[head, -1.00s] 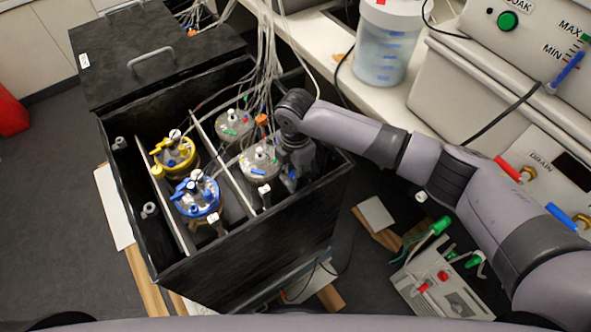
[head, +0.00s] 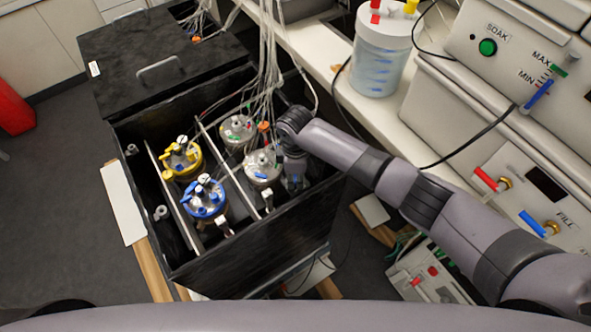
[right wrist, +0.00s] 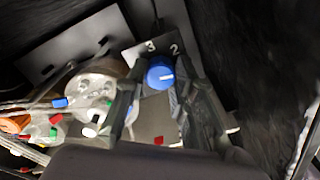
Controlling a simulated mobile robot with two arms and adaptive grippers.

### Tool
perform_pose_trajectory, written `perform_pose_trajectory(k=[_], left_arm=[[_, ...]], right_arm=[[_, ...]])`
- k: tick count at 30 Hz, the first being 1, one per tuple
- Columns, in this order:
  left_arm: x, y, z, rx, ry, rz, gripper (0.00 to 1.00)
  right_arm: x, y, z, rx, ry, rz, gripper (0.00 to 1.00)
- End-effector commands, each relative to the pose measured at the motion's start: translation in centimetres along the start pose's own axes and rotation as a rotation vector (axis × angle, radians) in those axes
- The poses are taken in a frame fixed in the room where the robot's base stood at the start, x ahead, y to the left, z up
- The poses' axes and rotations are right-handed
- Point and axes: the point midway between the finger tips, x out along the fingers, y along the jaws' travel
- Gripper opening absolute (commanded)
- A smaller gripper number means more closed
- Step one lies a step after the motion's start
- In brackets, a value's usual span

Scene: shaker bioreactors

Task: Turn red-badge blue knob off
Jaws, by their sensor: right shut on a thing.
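The blue knob (right wrist: 160,74) shows in the right wrist view, round, with a white pointer line. Black plates behind it carry the digits 3 and 2. My right gripper (right wrist: 158,90) has one dark finger on each side of the knob and is shut on it. In the head view my right gripper (head: 294,172) reaches down inside the black box's right side, beside a metal-lidded vessel (head: 262,166), and the knob is hidden there. My left gripper is not in view.
The black box (head: 250,240) also holds a yellow-topped vessel (head: 182,157), a blue-topped vessel (head: 204,198) and another metal-lidded vessel (head: 237,129). Tubes (head: 268,70) hang over it. A white-topped container (head: 382,55) and a control panel (head: 540,170) stand to the right.

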Motion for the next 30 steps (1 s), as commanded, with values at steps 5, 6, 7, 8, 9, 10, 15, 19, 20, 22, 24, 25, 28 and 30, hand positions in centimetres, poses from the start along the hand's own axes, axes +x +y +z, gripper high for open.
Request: perform_pose_trajectory(k=[5, 6, 7, 8, 9, 10, 15, 19, 20, 22, 24, 25, 28, 30], left_arm=[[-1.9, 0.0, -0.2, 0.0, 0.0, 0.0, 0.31], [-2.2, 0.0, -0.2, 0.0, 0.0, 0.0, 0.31], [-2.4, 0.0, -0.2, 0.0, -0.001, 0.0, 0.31], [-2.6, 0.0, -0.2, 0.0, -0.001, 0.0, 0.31], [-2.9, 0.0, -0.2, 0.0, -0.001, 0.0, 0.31], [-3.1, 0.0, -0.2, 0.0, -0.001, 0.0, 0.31], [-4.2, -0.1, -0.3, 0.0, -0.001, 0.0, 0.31], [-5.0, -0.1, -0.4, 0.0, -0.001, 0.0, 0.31], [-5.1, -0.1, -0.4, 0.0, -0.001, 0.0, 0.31], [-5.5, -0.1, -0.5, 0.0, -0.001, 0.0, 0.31], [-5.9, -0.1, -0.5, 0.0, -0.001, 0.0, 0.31], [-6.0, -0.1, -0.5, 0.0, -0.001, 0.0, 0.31], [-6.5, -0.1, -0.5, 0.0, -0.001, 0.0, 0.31], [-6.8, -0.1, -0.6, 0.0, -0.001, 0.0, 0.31]], right_arm=[[-0.4, -0.1, 0.0, 0.169, 0.0, -0.004, 0.0], [-0.3, -0.1, 0.0, 0.207, -0.001, -0.004, 0.0], [-0.3, -0.2, -0.1, 0.235, 0.0, -0.004, 0.0], [-0.3, -0.1, -0.1, 0.263, 0.0, -0.004, 0.0], [-0.3, -0.1, -0.1, 0.301, 0.0, -0.003, 0.0], [-0.3, -0.1, -0.1, 0.33, 0.0, -0.004, 0.0], [-0.3, -0.1, -0.1, 0.492, 0.0, -0.004, 0.0], [-0.3, -0.2, -0.1, 0.614, -0.001, -0.004, 0.0], [-0.3, -0.1, -0.1, 0.643, 0.0, -0.004, 0.0], [-0.2, -0.1, -0.1, 0.71, -0.001, -0.004, 0.0], [-0.2, -0.2, -0.1, 0.775, 0.0, -0.004, 0.0], [-0.2, -0.2, -0.1, 0.804, 0.0, -0.004, 0.0], [-0.2, -0.1, -0.1, 0.899, 0.0, -0.004, 0.0], [-0.2, -0.1, -0.1, 0.965, 0.0, -0.004, 0.0]])
